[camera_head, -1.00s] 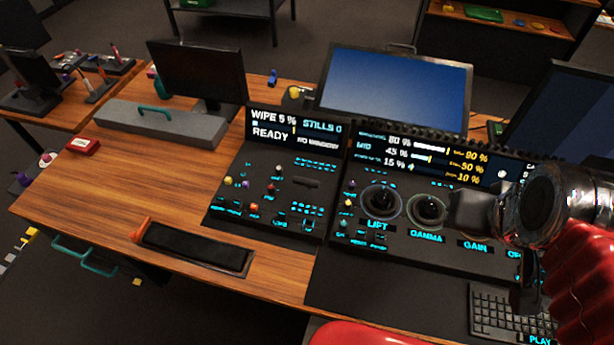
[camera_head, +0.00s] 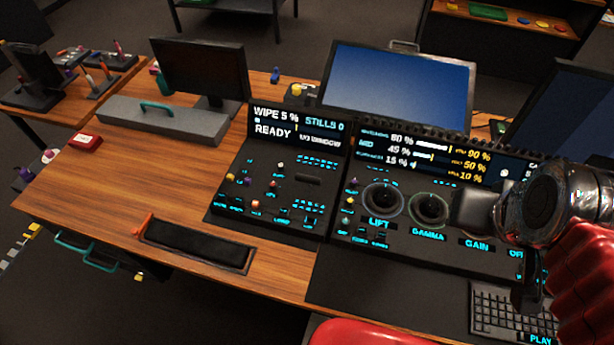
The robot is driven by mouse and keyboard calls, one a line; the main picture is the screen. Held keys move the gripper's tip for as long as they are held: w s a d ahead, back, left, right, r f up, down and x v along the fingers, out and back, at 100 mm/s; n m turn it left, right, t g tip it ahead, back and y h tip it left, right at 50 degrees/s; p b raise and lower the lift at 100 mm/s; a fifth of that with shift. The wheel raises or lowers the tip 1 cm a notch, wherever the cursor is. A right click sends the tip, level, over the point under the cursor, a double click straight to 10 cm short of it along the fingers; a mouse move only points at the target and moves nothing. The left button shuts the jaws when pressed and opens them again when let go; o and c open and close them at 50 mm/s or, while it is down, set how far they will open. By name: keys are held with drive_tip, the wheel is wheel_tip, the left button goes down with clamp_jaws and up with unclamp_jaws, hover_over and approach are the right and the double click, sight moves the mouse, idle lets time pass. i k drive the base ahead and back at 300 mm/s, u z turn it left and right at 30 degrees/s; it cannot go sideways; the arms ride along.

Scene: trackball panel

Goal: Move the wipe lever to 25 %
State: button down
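The left panel (camera_head: 235,195) is dark, with small coloured knobs and cyan labels. Its screen (camera_head: 298,128) reads "WIPE 5 %", "STILLS 0" and "READY". A dark, wide slot or handle (camera_head: 307,179) sits on this panel below the screen; it may be the wipe lever, but it is too small and dark to be sure. My gripper (camera_head: 472,210) is at the right, over the right-hand trackball panel near the GAIN label, well to the right of the left panel. Its fingers are dark and seen at a poor angle, so their opening cannot be told.
The right panel has LIFT (camera_head: 383,198) and GAMMA (camera_head: 429,208) trackballs beside my gripper. A blue monitor (camera_head: 398,85) stands behind it. A keyboard (camera_head: 508,318) lies in front. A black tray (camera_head: 195,247) lies left. The wooden desk (camera_head: 120,190) left of the panels is mostly clear.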

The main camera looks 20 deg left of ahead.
sight(310, 180)
drive_tip(key=k, duration=1.3)
drive_tip(key=u, duration=0.35)
drive_tip(key=i, duration=0.45)
drive_tip(key=u, duration=0.55)
drive_tip(key=i, duration=1)
drive_tip(key=z, duration=0.25)
